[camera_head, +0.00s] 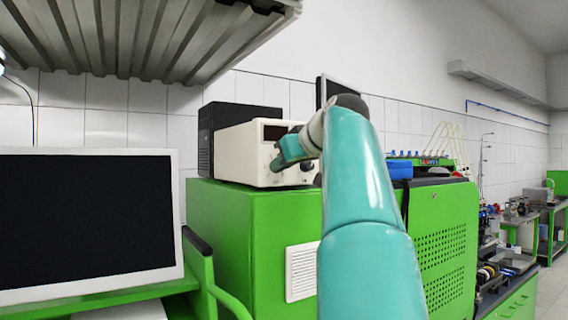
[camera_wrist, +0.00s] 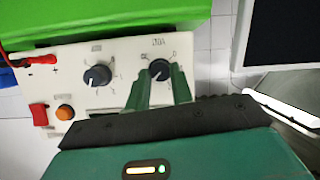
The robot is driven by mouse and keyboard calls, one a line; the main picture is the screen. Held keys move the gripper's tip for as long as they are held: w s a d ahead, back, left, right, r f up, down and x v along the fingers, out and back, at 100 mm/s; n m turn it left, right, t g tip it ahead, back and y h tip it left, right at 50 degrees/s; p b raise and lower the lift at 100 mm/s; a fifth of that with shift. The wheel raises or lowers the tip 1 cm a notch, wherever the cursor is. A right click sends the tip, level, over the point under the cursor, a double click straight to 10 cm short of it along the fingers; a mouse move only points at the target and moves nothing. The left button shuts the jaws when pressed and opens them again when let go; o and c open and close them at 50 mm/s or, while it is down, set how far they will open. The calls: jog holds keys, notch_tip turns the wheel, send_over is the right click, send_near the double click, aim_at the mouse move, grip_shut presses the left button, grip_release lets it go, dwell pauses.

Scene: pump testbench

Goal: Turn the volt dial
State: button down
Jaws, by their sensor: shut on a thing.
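The white power supply box (camera_head: 238,152) stands on top of the green cabinet. Its front panel (camera_wrist: 68,62) shows in the wrist view with two black knobs. My gripper (camera_wrist: 162,82) is shut on the right-hand knob, the volt dial (camera_wrist: 160,67), with a finger on each side of it. The label above this dial is too small to read surely. The other black knob (camera_wrist: 97,76) sits to its left, apart from my fingers. In the head view my gripper (camera_head: 280,154) is at the box's front and hides the dial.
An orange button (camera_wrist: 65,113), a red switch (camera_wrist: 39,114) and a red plug (camera_wrist: 38,62) are on the panel's left. A black box (camera_head: 215,135) stands behind the power supply. A monitor (camera_head: 90,220) stands at left. The green cabinet (camera_head: 240,225) is below.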

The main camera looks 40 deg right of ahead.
jog(key=shift+d+f+m+t+y, duration=0.15)
jog(key=shift+m+y, duration=0.6)
jog(key=shift+m, duration=0.4)
jog(key=shift+d+f+m+t+y, duration=0.15)
jog(key=shift+m+y, duration=0.6)
jog(key=shift+m, duration=0.4)
jog(key=c, duration=1.2)
grip_release()
jog(key=shift+c, duration=0.2)
jog(key=shift+r, duration=0.1)
jog(key=v, duration=1.4)
